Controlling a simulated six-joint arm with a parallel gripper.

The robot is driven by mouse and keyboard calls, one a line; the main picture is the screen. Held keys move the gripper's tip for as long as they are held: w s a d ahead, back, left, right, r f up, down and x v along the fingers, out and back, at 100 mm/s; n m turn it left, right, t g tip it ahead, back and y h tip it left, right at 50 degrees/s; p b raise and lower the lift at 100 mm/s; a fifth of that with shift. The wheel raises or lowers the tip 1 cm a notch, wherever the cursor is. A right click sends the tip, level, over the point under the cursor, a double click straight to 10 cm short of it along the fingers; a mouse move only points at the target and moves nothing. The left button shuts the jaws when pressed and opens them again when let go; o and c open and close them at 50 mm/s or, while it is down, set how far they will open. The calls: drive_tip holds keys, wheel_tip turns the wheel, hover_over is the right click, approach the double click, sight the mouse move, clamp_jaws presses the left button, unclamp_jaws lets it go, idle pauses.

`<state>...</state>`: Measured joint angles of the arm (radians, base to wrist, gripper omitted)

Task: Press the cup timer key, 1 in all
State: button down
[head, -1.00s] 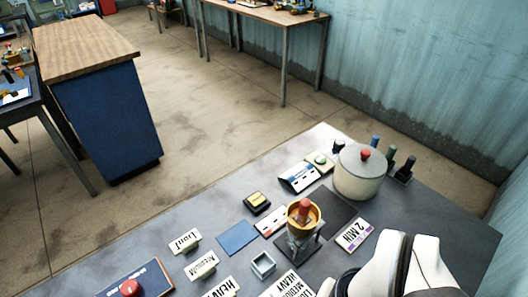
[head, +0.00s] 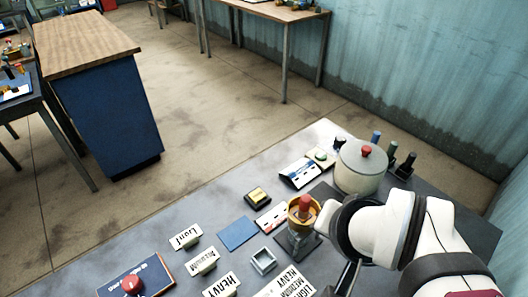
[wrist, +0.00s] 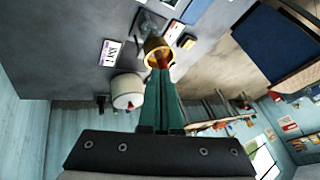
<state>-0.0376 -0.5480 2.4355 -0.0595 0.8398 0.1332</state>
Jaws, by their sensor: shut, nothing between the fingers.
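No key is clearly labelled as the cup timer key in these views. A green button (head: 321,156) sits on a small pale base beside a white sloped panel (head: 299,174). A red button (head: 131,285) sits on a blue board at the front left. A brass cup (head: 293,214) with a red piece in it stands on a stand near the table's middle. My gripper (wrist: 160,73) is shut and empty; in the wrist view its fingertips overlap the brass cup (wrist: 153,46). In the head view my arm hides part of the table right of the cup.
A pale pot (head: 357,178) with a red knob stands behind the cup, with dark bottles (head: 405,167) beside it. A small yellow-and-black box (head: 257,196), a blue square (head: 238,233), a grey open box (head: 264,261) and label cards (head: 186,237) lie left and in front. A 2 MIN card (wrist: 108,52) shows in the wrist view.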

drive_tip(key=w+a+t, duration=0.1)
drive_tip(key=w+t, duration=0.1)
drive_tip(key=w, duration=0.7)
drive_tip(key=y, duration=0.2)
hover_over(257, 198)
wheel_tip(257, 198, down, 15)
drive_tip(key=shift+f+t, duration=0.2)
drive_tip(key=shift+t, duration=0.1)
drive_tip(key=shift+d+f, duration=0.1)
drive_tip(key=shift+f, duration=4.3)
drive_tip(key=shift+f, duration=0.4)
